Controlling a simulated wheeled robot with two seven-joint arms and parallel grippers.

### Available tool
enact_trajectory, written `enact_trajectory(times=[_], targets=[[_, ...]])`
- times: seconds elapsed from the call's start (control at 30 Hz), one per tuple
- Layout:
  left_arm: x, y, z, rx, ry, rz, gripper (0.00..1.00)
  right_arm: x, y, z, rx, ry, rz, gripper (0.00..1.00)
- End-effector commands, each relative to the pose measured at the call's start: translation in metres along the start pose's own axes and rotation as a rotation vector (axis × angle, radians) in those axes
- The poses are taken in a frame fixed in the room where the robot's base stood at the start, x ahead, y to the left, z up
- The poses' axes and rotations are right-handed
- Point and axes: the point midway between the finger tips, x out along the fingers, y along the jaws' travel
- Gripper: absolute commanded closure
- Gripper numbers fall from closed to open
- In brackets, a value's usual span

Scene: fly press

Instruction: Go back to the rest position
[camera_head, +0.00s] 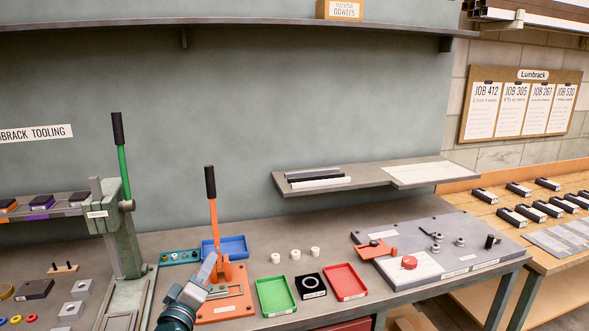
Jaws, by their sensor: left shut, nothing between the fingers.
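My left gripper (210,264) reaches in from the bottom left, shut and empty. It is beside the orange lever press (225,270) and hides part of its base plate. I cannot tell whether it touches the press. The press lever, with its black handle (210,182), stands upright. My right gripper is not in view.
A green press (123,235) stands to the left. A blue tray (235,241), a green tray (262,290) and a red tray (357,291) are nearby. Three white cylinders stand behind the trays. A grey fixture plate (465,225) is at right. A shelf (300,188) hangs above.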

Motion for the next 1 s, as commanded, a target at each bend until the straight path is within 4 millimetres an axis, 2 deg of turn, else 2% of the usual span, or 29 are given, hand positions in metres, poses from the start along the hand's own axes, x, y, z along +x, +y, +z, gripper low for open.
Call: enact_trajectory(times=[0.03,0.2,0.37,0.5,0.6,0.7,0.8,1.0], targets=[[-0.019,-0.022,0.020,0.060,-0.057,-0.052,1.00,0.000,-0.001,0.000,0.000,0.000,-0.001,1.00],[-0.086,-0.082,0.080,0.261,-0.258,-0.207,1.00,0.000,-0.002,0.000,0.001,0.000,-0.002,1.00],[-0.162,-0.131,0.126,0.432,-0.458,-0.335,1.00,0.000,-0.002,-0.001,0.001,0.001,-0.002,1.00],[-0.237,-0.166,0.157,0.567,-0.645,-0.434,1.00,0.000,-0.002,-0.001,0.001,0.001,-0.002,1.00],[-0.292,-0.184,0.173,0.653,-0.777,-0.493,1.00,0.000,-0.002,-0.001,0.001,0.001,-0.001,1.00],[-0.334,-0.194,0.182,0.712,-0.879,-0.533,1.00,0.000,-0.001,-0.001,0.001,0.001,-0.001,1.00],[-0.368,-0.201,0.187,0.756,-0.959,-0.561,1.00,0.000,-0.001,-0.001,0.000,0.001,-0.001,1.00],[-0.420,-0.208,0.192,0.818,-1.086,-0.601,1.00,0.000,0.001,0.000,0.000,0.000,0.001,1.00]])
